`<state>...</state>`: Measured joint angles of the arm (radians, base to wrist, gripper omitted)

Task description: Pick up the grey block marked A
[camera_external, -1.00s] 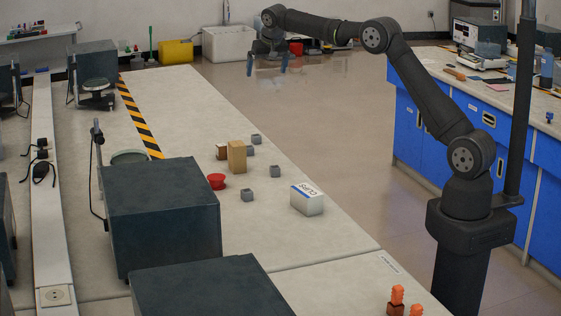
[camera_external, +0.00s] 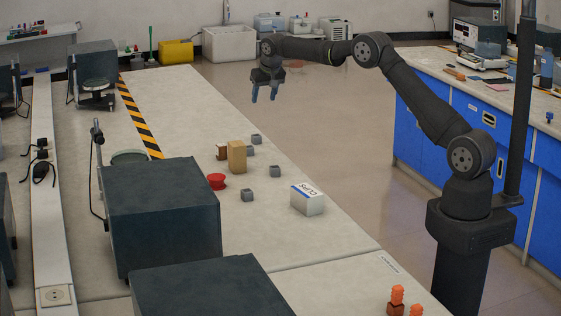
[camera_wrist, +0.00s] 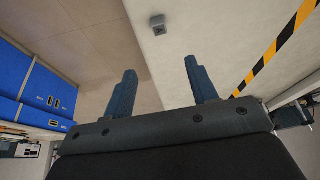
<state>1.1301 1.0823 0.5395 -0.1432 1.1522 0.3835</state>
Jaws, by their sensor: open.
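Several small grey blocks stand on the pale bench in the external view: one at the back (camera_external: 256,139), one to the right (camera_external: 275,171), one in front (camera_external: 247,195), and one partly hidden behind the tan block (camera_external: 250,151). I cannot read a letter A on any of them there. One grey block (camera_wrist: 159,30) shows in the wrist view, with a dark, unreadable mark on top, beyond my fingertips. My gripper (camera_external: 264,97) is open and empty, well above the bench level and behind the blocks. Its two blue fingers (camera_wrist: 160,68) point down, apart.
A tan upright block (camera_external: 237,157), a brown block (camera_external: 221,152), a red round object (camera_external: 216,181) and a white CLIPS box (camera_external: 307,199) stand near the grey blocks. Large dark boxes (camera_external: 160,215) fill the bench's left. The bench's far end is clear.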

